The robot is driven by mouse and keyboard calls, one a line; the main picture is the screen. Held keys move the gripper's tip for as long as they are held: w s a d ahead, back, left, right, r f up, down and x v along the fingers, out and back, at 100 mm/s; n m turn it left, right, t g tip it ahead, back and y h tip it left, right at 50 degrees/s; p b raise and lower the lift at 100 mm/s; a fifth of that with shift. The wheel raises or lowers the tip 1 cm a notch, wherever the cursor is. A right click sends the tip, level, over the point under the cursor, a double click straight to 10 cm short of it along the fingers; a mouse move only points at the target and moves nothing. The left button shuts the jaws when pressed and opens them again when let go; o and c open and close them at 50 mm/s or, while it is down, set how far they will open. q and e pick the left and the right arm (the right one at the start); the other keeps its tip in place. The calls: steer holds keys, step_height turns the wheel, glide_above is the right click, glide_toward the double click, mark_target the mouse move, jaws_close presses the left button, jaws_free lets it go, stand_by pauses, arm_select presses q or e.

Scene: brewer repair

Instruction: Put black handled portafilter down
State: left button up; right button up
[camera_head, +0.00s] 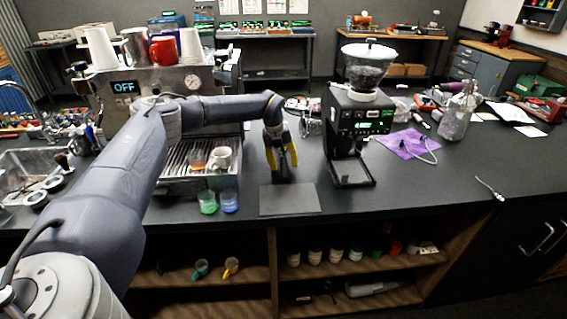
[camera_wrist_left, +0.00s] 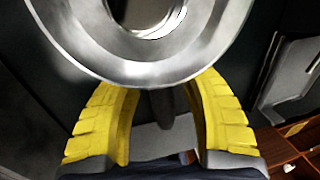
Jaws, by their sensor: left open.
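My left gripper (camera_head: 281,158) points down over the counter, just behind a grey mat (camera_head: 290,201) and to the left of the black grinder. Its yellow fingers are spread apart. In the left wrist view the gripper (camera_wrist_left: 164,115) shows a large round metal ring (camera_wrist_left: 150,68), apparently the portafilter's head, close to the camera above the fingers. A dark handle-like part (camera_wrist_left: 164,105) lies between the fingers with gaps at its sides. The portafilter is hard to make out in the head view. My right gripper is not in view.
The grinder (camera_head: 352,125) stands close right of my left gripper. The espresso machine (camera_head: 120,88) stands to the left, with cups on its drip tray. Green (camera_head: 207,202) and blue (camera_head: 230,202) cups stand near the counter edge. Right of the grinder lies a purple cloth (camera_head: 408,144).

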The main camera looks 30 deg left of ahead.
arm_select(q)
steer(key=shift+r, duration=0.15)
step_height(320, 180, up, 12)
steer(key=s+a, duration=0.1)
steer(key=shift+s+a, duration=0.3)
steer(key=shift+a, duration=0.1)
stand_by(0.3)
